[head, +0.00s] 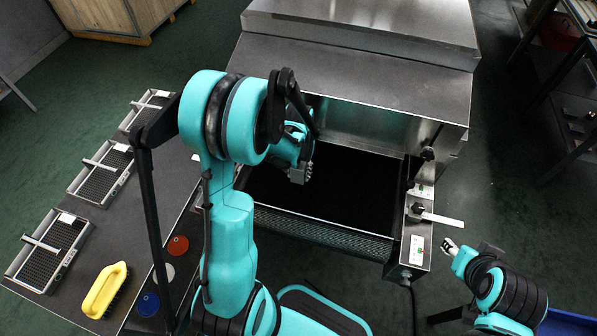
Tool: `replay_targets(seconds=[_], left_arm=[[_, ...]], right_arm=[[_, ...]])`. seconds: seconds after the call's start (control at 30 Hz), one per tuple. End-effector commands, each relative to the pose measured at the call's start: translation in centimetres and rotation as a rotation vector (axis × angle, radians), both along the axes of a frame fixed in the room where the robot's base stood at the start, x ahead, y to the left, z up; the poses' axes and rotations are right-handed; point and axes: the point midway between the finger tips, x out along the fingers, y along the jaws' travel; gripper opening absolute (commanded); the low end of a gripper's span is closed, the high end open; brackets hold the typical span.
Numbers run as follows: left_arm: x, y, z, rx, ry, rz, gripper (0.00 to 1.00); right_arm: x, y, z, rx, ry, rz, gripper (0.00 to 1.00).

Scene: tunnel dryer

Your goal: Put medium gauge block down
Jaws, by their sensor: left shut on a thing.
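My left gripper (300,172) reaches over the dark belt (335,190) at the mouth of the tunnel dryer (350,75). It points down and is shut on a small grey piece, which I take to be the medium gauge block. The block is mostly hidden by the fingers and is hard to tell apart from them. I cannot tell whether it touches the belt. My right gripper (449,247) is low at the right, clear of the dryer, beside its control panel. Its fingers are too small to read.
The control panel (417,235) edges the belt on the right, with a pale flat bar (440,219) sticking out. The left table (110,240) holds several mesh trays, a yellow brush (105,290), and red (178,245), white and blue discs (148,304). The visible belt looks empty.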

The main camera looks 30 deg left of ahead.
Motion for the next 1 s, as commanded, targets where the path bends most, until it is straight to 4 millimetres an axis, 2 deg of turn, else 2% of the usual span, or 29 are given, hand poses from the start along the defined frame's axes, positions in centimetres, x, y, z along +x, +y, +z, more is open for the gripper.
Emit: replay_targets(seconds=[0.07, 0.1, 0.17, 0.43, 0.57, 0.67, 1.0], left_arm=[[0.0, 0.0, -0.4, 0.0, 0.0, 0.0, 0.0], [0.0, 0.0, -0.3, 0.0, 0.0, 0.0, 0.46], [0.0, 0.0, -0.2, 0.0, 0.0, 0.0, 0.59], [0.0, 0.0, -0.2, 0.0, 0.0, 0.0, 0.59], [0.0, 0.0, 0.5, 0.0, 0.0, 0.0, 0.59], [0.0, 0.0, 2.1, 0.0, 0.0, 0.0, 0.59], [0.0, 0.0, 9.5, 0.0, 0.0, 0.0, 0.59]], right_arm=[[0.0, 0.0, -0.4, 0.0, 0.0, 0.0, 0.4], [0.0, 0.0, -0.3, 0.0, 0.0, 0.0, 0.4], [0.0, 0.0, -0.3, 0.0, 0.0, 0.0, 0.4], [0.0, 0.0, -0.2, 0.0, 0.0, 0.0, 0.4], [0.0, 0.0, 0.3, 0.0, 0.0, 0.0, 0.4], [0.0, 0.0, 1.0, 0.0, 0.0, 0.0, 0.4], [0.0, 0.0, 3.6, 0.0, 0.0, 0.0, 0.4]])
